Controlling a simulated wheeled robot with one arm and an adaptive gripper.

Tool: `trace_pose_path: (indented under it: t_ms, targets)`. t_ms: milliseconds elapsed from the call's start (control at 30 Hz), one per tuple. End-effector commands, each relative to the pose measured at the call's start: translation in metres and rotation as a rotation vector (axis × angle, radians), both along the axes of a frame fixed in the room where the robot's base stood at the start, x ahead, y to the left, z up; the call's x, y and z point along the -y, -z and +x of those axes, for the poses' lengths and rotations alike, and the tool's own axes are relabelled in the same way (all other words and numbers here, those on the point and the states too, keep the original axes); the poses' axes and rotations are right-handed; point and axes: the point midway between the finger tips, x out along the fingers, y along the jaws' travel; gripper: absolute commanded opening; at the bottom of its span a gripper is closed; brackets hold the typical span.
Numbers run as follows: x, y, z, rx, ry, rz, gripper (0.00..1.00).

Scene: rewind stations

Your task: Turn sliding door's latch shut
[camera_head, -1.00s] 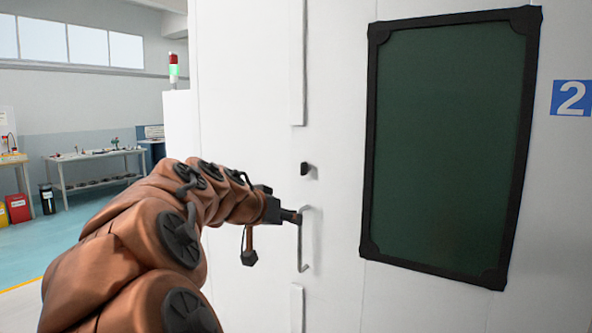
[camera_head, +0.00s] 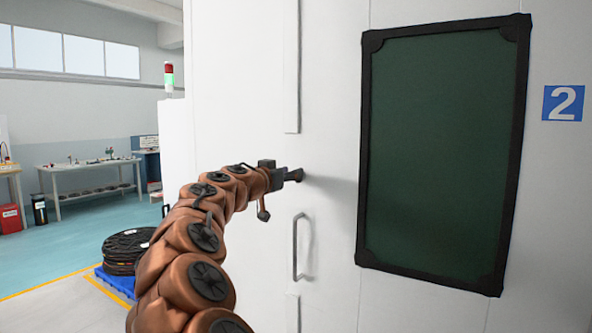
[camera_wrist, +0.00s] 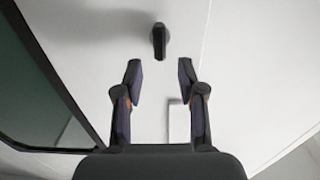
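The black latch knob (camera_wrist: 158,42) stands out from the white sliding door (camera_head: 330,60) in the wrist view, just beyond my fingertips and roughly centred between them. My gripper (camera_wrist: 160,75) is open, with nothing between its fingers. In the head view my gripper (camera_head: 298,175) is at the latch's height and hides the latch. The metal door handle (camera_head: 296,247) is below it, clear of my gripper. I cannot tell from these views whether the fingers touch the latch.
A dark framed window (camera_head: 445,150) is right of the latch, with a blue "2" sign (camera_head: 563,103) beyond. Spools on a blue pallet (camera_head: 115,280) stand at lower left. A workbench (camera_head: 95,170) is farther back, with open floor before it.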

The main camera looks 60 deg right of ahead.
Motion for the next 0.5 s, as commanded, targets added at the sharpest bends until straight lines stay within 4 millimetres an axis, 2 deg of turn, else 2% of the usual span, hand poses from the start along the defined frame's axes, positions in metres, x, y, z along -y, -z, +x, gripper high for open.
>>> trace_pose_path:
  t_ms: [100,233,500]
  targets:
    - [0.016,-0.002,0.0,0.003,-0.001,0.0,0.4]
    - [0.028,-0.002,0.001,0.001,0.0,0.0,0.4]
    - [0.039,0.0,0.002,0.001,-0.001,0.001,0.4]
